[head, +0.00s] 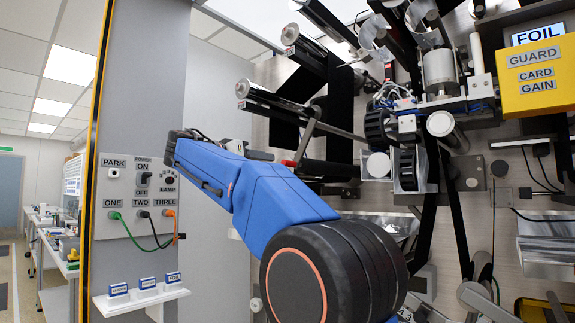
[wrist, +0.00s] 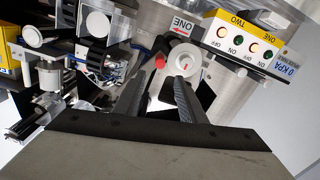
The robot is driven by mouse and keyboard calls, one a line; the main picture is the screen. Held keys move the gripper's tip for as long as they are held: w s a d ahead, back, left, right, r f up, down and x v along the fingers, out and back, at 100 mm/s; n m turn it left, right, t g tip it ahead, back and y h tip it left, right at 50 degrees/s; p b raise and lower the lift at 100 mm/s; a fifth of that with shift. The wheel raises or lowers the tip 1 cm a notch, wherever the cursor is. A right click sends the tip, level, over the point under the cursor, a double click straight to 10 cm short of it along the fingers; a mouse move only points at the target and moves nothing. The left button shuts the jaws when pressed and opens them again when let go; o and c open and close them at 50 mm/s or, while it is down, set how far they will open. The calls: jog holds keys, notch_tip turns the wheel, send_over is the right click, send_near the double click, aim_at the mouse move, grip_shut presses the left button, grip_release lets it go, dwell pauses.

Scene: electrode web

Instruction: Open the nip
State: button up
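My gripper (wrist: 160,80) is open in the wrist view, its two dark fingers apart with nothing visibly held. Beyond the fingertips are a small red knob (wrist: 160,62) and a white round roller end or hub (wrist: 187,63); I cannot tell the exact distance. In the head view, a grey lever (head: 307,140) with a red end (head: 289,163) shows just past my blue arm. Black rollers (head: 378,124) stand at the machine's middle, near a white round cap (head: 378,165). No part is labelled as the nip.
A switch panel with cables (head: 140,200) stands left of my arm. A yellow GUARD box (head: 536,75) is at upper right. Black web strips crowd the machine.

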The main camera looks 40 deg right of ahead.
aim_at(283, 163)
jog(key=d, duration=0.9)
jog(key=w+d, duration=0.1)
jog(key=d, duration=0.3)
jog(key=shift+d, duration=0.2)
grip_shut()
